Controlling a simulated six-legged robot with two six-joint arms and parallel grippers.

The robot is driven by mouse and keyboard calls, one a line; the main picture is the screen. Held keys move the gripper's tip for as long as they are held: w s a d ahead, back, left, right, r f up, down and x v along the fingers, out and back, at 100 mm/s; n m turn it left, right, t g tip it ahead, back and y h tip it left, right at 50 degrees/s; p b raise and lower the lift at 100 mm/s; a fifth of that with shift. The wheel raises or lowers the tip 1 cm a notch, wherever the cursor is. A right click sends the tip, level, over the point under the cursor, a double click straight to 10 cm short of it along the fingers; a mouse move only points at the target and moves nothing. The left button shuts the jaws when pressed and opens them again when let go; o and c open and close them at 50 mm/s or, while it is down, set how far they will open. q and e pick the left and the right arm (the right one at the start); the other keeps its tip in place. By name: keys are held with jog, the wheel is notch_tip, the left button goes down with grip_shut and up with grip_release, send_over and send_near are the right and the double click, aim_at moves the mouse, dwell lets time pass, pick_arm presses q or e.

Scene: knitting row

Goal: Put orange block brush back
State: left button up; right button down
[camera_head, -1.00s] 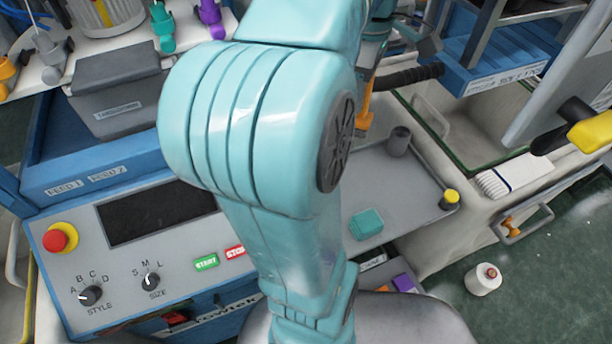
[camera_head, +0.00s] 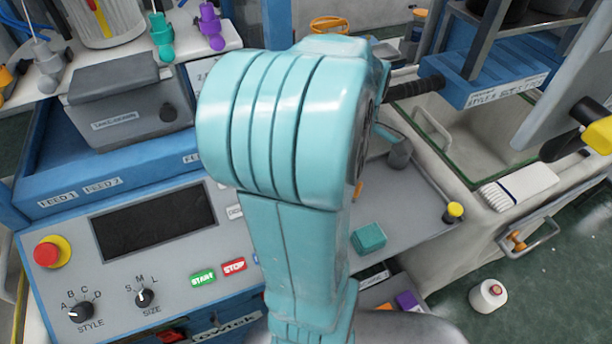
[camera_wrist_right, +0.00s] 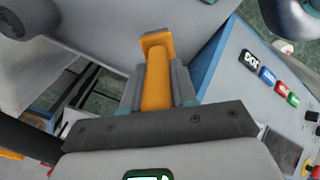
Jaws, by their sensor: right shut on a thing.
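An orange block brush (camera_wrist_right: 157,78) shows in the right wrist view, its orange body lying lengthwise with a wider end pointing away from the wrist. My right gripper (camera_wrist_right: 158,82) is shut on it, one grey-blue finger on each side. Beyond it is a pale grey surface; I cannot tell whether the brush touches it. In the head view my large turquoise arm hides the gripper and nearly all of the brush; only a small orange bit shows at the arm's right edge, over the grey tray (camera_head: 415,205). My left gripper is not in view.
On the tray stand a teal block (camera_head: 368,238), a dark grey cup (camera_head: 399,155) and a yellow-topped piece (camera_head: 453,212). A control panel (camera_head: 120,270) with buttons and knobs lies left. A white brush (camera_head: 518,185) lies on the right ledge. A white cone (camera_head: 488,296) is at lower right.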

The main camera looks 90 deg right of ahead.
notch_tip(320, 180, down, 3)
jog(key=shift+a+r, duration=0.1)
jog(key=shift+f, duration=0.4)
